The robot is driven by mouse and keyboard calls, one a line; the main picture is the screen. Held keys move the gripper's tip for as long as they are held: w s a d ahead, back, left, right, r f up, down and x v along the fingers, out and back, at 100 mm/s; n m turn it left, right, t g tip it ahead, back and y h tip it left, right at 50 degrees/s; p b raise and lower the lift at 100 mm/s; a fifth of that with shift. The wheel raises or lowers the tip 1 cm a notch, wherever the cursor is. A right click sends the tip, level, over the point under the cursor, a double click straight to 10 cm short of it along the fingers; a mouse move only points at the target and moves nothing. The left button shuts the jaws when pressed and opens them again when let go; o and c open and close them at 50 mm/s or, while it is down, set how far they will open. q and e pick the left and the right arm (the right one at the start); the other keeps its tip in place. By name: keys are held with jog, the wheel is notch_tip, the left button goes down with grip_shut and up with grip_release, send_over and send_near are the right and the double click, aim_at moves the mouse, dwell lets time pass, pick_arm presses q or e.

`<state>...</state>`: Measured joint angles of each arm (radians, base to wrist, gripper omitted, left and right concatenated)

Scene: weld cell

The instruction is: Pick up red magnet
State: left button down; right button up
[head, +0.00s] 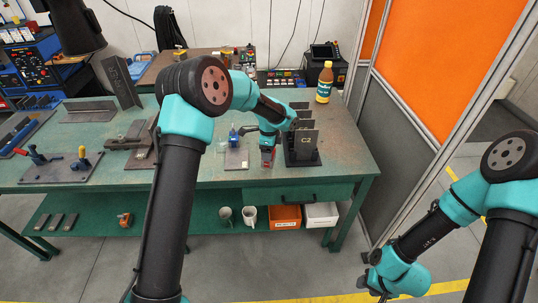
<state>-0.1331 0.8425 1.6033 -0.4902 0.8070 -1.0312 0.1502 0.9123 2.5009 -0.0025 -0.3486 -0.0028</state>
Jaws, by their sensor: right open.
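A small red block (267,156), which looks like the red magnet, sits near the front edge of the green table, just left of the black stand of upright plates. My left gripper (267,147) is directly above it, pointing down, and seems to meet its top. The fingers are too small and partly hidden to tell whether they are open, shut or touching it. My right gripper (378,292) is low at the bottom right, off the table and away from the block. It is open and empty.
The plate stand marked C2 (306,143) is close on the right of the red block. A blue clamp-like tool (235,139) on a grey plate is to its left. A yellow bottle (325,82) stands at the back right. Orange (284,217) and white (320,214) bins are below.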

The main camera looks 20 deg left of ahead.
pick_arm(q)
jog(key=s+d, duration=0.2)
jog(key=s, duration=0.5)
jog(key=s+d+r, duration=0.1)
jog(key=s+d, duration=0.1)
jog(key=s, duration=0.6)
jog(key=shift+s+d+r, duration=0.15)
jog(key=shift+d+r, duration=0.05)
jog(key=shift+r, duration=0.05)
